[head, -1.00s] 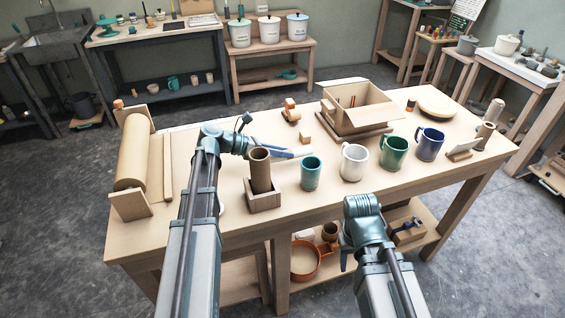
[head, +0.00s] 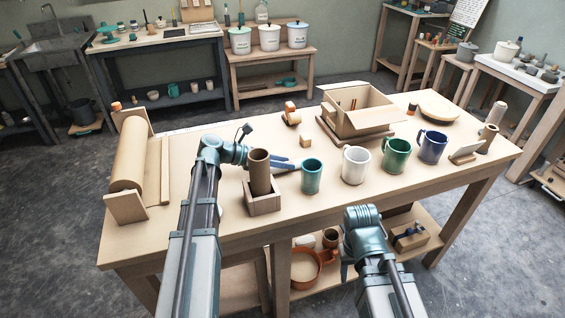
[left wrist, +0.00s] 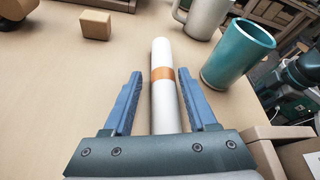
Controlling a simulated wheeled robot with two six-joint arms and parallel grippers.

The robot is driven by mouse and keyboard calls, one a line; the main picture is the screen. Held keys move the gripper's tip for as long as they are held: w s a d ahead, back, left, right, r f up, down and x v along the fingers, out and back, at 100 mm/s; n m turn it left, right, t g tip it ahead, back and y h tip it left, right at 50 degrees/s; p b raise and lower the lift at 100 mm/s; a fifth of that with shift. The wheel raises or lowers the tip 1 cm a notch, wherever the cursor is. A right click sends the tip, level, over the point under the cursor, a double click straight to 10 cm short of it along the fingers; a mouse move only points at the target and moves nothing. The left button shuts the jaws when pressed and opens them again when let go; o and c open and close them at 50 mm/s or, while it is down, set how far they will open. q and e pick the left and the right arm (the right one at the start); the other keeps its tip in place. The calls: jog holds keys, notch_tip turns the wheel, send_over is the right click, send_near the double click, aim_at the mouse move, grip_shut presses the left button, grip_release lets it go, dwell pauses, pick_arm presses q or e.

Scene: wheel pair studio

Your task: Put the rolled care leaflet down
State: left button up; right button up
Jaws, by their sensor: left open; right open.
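The rolled care leaflet (left wrist: 164,85) is a white tube with an orange band. In the left wrist view it lies on the table between the fingers of my left gripper (left wrist: 160,100), with a gap on each side. That gripper is open; in the head view (head: 286,164) it is low over the table, behind a brown tube and left of the teal mug. The leaflet is mostly hidden there. My right gripper (head: 346,270) hangs open and empty in front of the table's near edge, its fingers partly hidden by its own wrist.
A brown tube (head: 260,172) stands in a square holder (head: 263,204) close to my left gripper. The teal mug (head: 311,177) stands right of it, then white (head: 355,165), green (head: 396,155) and blue mugs (head: 432,147). A small wooden block (head: 305,140) and open carton (head: 360,110) are behind.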

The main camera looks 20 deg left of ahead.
pick_arm(q)
jog(key=shift+r, duration=0.25)
jog(key=p+v, duration=0.4)
jog(key=v, duration=0.8)
jog(key=shift+w+a+f+p, duration=0.1)
jog(key=shift+p, duration=0.25)
